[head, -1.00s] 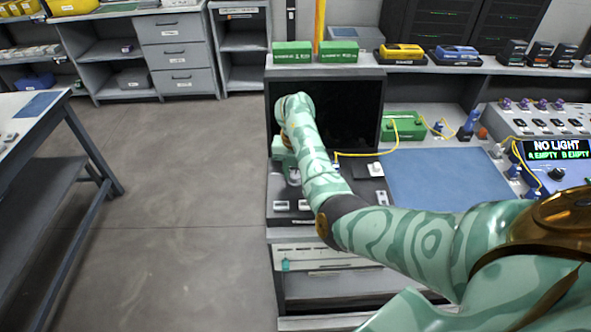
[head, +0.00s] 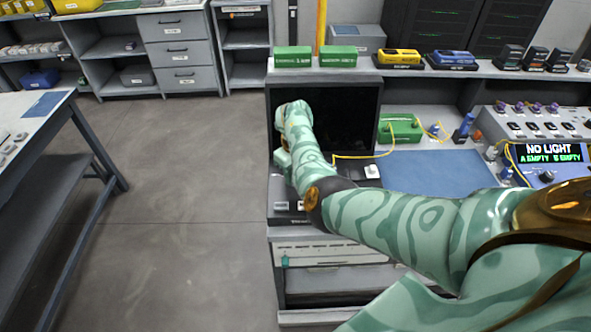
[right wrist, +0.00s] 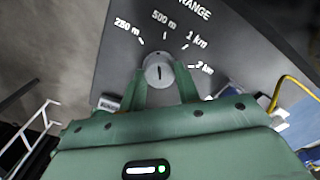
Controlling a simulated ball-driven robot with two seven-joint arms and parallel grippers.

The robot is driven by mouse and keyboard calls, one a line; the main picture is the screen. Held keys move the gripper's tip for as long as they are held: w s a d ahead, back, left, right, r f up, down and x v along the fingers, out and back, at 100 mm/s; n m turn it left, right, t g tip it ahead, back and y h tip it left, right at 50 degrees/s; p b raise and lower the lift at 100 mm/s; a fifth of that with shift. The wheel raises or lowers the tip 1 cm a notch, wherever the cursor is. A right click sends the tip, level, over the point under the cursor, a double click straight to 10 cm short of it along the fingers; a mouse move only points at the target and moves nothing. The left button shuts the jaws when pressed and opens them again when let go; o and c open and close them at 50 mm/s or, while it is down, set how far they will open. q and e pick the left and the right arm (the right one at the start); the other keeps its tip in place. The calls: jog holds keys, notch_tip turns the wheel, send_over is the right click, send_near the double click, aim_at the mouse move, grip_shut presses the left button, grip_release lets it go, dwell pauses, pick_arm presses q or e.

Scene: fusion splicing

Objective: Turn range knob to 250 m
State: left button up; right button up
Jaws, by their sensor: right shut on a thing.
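The range knob (right wrist: 159,71) is a small round grey knob on a dark panel (right wrist: 118,60) in the right wrist view. The labels 250 m, 500 m, 1 km and 2 km run in an arc above it. Its dark pointer line stands nearly upright in the picture, closest to the 500 m mark. My right gripper (right wrist: 160,82) is shut on the knob, one finger on each side. In the head view my right forearm and hand hide the knob. My left gripper is in neither view.
A dark screen (head: 345,118) stands behind my right arm. A blue mat (head: 436,169) lies to its right, with a green box (head: 400,129) and a yellow cable (head: 362,156) behind. A display (head: 548,153) reads NO LIGHT. Open floor lies left of the bench.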

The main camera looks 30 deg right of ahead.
jog(key=n+p, duration=0.2)
jog(key=n, duration=0.3)
jog(key=shift+n, duration=0.3)
dwell(0.4)
jog(key=o, duration=1)
notch_tip(320, 180, up, 16)
jog(key=p, duration=0.7)
jog(key=shift+r, duration=0.15)
jog(key=shift+d, duration=0.1)
